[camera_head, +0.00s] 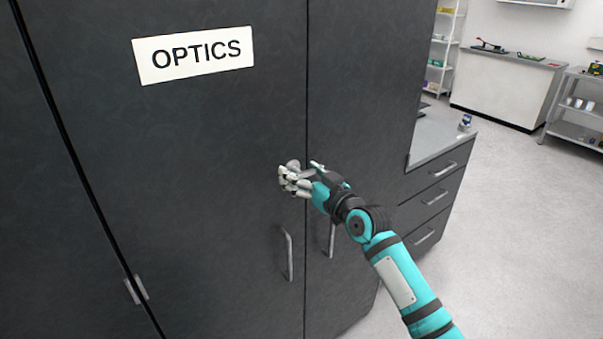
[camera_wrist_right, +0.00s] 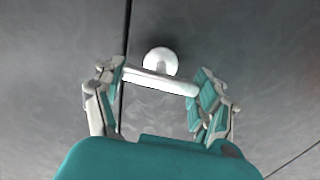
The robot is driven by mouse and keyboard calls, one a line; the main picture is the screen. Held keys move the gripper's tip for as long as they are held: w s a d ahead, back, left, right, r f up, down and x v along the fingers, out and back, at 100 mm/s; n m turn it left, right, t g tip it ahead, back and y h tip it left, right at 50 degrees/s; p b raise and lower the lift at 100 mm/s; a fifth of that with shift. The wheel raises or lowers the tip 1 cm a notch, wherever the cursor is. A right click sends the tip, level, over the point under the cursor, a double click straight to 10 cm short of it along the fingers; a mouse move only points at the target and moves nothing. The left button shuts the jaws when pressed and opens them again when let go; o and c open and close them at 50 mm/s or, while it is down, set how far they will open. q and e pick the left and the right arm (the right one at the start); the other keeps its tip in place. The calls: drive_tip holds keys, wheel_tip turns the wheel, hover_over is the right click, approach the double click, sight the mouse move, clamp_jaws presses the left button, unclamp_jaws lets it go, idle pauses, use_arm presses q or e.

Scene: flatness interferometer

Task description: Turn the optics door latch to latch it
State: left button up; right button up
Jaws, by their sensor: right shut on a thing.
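The optics door (camera_head: 190,170) is a dark grey cabinet door with a white OPTICS sign (camera_head: 193,55). It looks closed, level with the door to its right. The latch (camera_wrist_right: 160,62) has a round pale hub and a bar, mounted beside the door seam. In the wrist view the bar lies nearly level between my fingers, its left end at the seam. My right gripper (camera_head: 292,179) is shut on the latch; it also shows in the wrist view (camera_wrist_right: 160,92). In the head view its fingers partly hide the latch. My left gripper is out of view.
Vertical bar handles (camera_head: 288,255) sit below the latch on both doors. A drawer unit with a grey worktop (camera_head: 443,137) stands to the right, by open floor (camera_head: 510,220). A white bench (camera_head: 505,88) and shelves (camera_head: 575,120) are farther back.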

drive_tip(key=m, duration=0.3)
drive_tip(key=shift+m+p, duration=0.35)
drive_tip(key=shift+m, duration=0.05)
drive_tip(key=m+p, duration=0.1)
drive_tip(key=m, duration=0.3)
drive_tip(key=shift+d+m, duration=0.1)
drive_tip(key=shift+m, duration=0.2)
drive_tip(key=m+p, duration=0.1)
drive_tip(key=m, duration=0.4)
drive_tip(key=shift+w+f+p, duration=0.1)
drive_tip(key=shift+f+p, duration=0.05)
drive_tip(key=shift+p, duration=0.25)
drive_tip(key=shift+f+m+p, duration=0.15)
drive_tip(key=shift+m+p, duration=0.35)
drive_tip(key=shift+m, duration=1.1)
drive_tip(key=o, duration=1.2)
drive_tip(key=shift+d, duration=0.1)
drive_tip(key=shift+c, duration=0.2)
